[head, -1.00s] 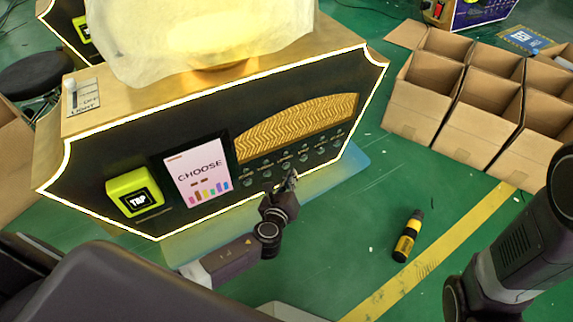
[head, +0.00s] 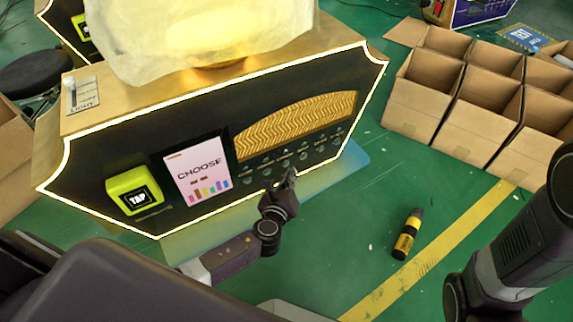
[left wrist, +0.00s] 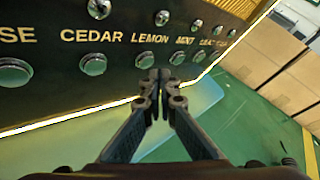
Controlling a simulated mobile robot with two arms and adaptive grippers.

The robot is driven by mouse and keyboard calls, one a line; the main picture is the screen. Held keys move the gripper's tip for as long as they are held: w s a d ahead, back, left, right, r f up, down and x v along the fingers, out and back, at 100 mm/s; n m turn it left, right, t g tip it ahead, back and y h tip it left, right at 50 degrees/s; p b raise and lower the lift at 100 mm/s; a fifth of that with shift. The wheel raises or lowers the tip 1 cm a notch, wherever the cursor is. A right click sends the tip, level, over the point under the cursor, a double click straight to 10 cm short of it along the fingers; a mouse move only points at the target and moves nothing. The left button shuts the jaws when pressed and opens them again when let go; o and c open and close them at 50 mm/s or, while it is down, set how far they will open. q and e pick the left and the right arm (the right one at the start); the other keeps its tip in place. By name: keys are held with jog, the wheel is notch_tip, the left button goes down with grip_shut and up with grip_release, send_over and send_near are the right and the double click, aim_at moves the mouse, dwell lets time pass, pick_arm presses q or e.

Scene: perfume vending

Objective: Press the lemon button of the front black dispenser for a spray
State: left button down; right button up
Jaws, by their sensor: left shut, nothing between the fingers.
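The front black dispenser (head: 130,150) has a lit white edge, a row of small round buttons and a gold wavy panel above them. In the left wrist view the LEMON label (left wrist: 150,38) is readable, with a round silver lemon button (left wrist: 144,60) below it. My left gripper (head: 290,174) is in front of the button row in the head view. In the left wrist view the left gripper (left wrist: 159,75) is shut and empty, its tips just below and right of the lemon button. I cannot tell whether they touch the panel. My right gripper is out of view.
A CEDAR button (left wrist: 93,64) and a MINT button (left wrist: 177,58) flank the lemon one. A yellow TAP reader (head: 135,190) and a CHOOSE screen (head: 197,170) are on the dispenser's left. A black-yellow bottle (head: 407,235) lies on the green floor. Cardboard boxes (head: 415,112) stand at right.

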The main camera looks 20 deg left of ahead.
pick_arm(q)
jog(key=shift+a, duration=0.1)
dwell(0.3)
jog(key=shift+w+a, duration=0.25)
jog(key=shift+w+a, duration=0.35)
jog(key=shift+a, duration=0.05)
dwell(0.9)
jog(key=shift+s+d, duration=0.65)
jog(key=shift+d, duration=0.05)
